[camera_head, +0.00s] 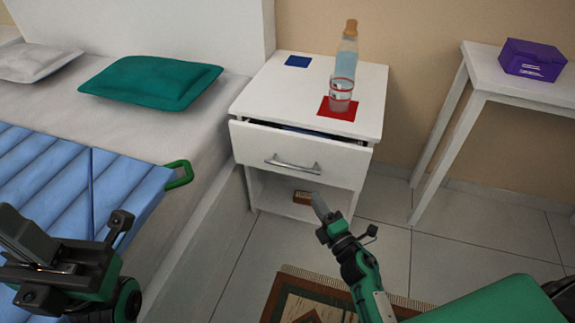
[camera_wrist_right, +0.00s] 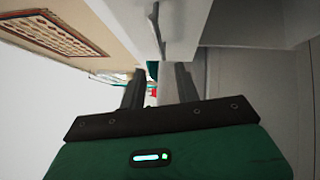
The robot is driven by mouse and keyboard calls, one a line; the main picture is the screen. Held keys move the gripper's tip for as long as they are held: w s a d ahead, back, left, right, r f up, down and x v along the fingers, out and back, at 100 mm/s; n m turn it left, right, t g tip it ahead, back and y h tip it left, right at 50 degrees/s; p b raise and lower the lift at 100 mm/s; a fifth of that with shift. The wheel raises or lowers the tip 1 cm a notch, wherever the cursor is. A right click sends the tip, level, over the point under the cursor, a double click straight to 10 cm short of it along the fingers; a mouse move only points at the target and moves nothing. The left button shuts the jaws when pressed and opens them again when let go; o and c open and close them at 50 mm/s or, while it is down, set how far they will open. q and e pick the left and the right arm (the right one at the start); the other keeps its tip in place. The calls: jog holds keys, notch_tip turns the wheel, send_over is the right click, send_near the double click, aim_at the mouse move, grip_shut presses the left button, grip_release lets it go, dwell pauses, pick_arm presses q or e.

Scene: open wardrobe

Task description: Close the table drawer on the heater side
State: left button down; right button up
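A white bedside table (camera_head: 278,95) stands beside the bed in the head view. Its white drawer (camera_head: 262,152) is slightly pulled out, with a dark gap behind the front's top edge. The drawer has a metal bar handle (camera_head: 292,163), which also shows in the right wrist view (camera_wrist_right: 156,32). My right gripper (camera_head: 318,200) is in front of and below the drawer, near the table's right side. In the right wrist view its two dark fingers (camera_wrist_right: 160,75) are apart, with no held object visible. My left gripper (camera_head: 65,245) is over the bed at lower left; its opening is unclear. No heater is visible.
A bottle (camera_head: 346,58) and a glass (camera_head: 341,95) stand on the tabletop by a red mat (camera_head: 330,110). A small brown box (camera_head: 302,197) lies on the open lower shelf. A green loop (camera_head: 180,175) sticks out from the bed. Tiled floor (camera_head: 395,205) is clear at right.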

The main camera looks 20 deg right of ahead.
aim_at(294, 167)
jog(key=b+x, duration=0.1)
jog(key=x, duration=1.2)
jog(key=shift+w, duration=0.3)
grip_shut()
